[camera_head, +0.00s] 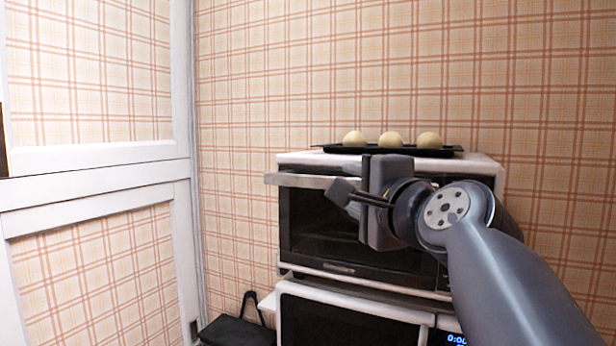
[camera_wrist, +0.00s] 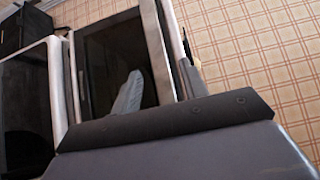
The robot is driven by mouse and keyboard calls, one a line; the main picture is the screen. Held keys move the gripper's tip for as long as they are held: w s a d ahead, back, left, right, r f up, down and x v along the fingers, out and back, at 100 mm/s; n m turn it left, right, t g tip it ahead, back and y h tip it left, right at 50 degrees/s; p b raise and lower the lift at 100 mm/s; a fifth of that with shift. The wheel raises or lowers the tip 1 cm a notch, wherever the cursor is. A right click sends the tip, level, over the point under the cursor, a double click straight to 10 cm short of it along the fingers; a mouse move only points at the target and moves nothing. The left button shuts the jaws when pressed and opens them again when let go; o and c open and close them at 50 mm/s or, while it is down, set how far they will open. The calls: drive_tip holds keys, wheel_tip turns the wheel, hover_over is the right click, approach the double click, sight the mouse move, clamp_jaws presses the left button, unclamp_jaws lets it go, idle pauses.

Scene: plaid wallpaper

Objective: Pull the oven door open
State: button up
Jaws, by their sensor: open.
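The toaster oven (camera_head: 330,255) stands against the wall with its dark glass door shut. A pale metal handle bar (camera_head: 297,180) runs along the door's top edge; its right part is hidden behind my gripper. My gripper (camera_head: 344,192) is open and empty in front of the upper middle of the door, close to the handle. I cannot tell whether it touches the handle. My gripper's dark body covers the bottom of that view.
A black tray (camera_head: 350,150) with three pale buns (camera_head: 391,139) sits on the oven. Another appliance with a dark front (camera_head: 345,318) and a lit display is beneath it. A black object (camera_head: 237,331) is at the lower left. White-framed panels (camera_head: 95,155) stand at the left.

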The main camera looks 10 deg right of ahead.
drive_tip(key=shift+w+a+p, duration=0.2)
drive_tip(key=shift+w, duration=1)
drive_tip(key=shift+w+a+p, duration=0.2)
drive_tip(key=shift+w, duration=0.95)
clamp_jaws()
